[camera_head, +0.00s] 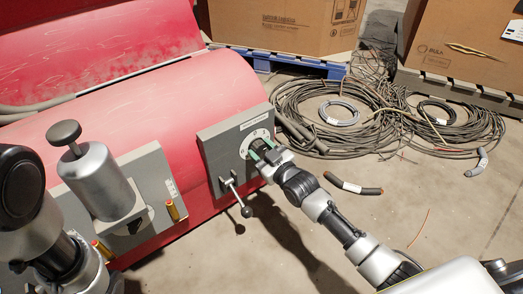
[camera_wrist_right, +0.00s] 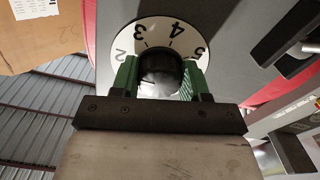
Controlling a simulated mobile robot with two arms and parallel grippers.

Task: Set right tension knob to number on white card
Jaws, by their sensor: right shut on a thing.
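The right tension knob (camera_wrist_right: 160,75) is dark and round, in front of a white dial (camera_wrist_right: 146,35). The numbers 2, 3, 4 and 5 show around it in the right wrist view; I cannot make out a pointer mark on the knob. My right gripper (camera_wrist_right: 158,82) has green finger pads on both sides of the knob and is shut on it. In the head view my right gripper (camera_head: 265,157) reaches the dial (camera_head: 254,141) on the grey panel. A white card (camera_head: 513,28) shows at the top right on a cardboard box; its writing is unreadable. My left gripper is not in view.
A lever with a ball end (camera_head: 246,211) sticks out below the grey panel (camera_head: 213,148), close to my right gripper. A grey cylinder (camera_head: 98,180) stands on the left panel. Cable coils (camera_head: 345,108) and loose cable pieces (camera_head: 352,187) lie on the floor at right.

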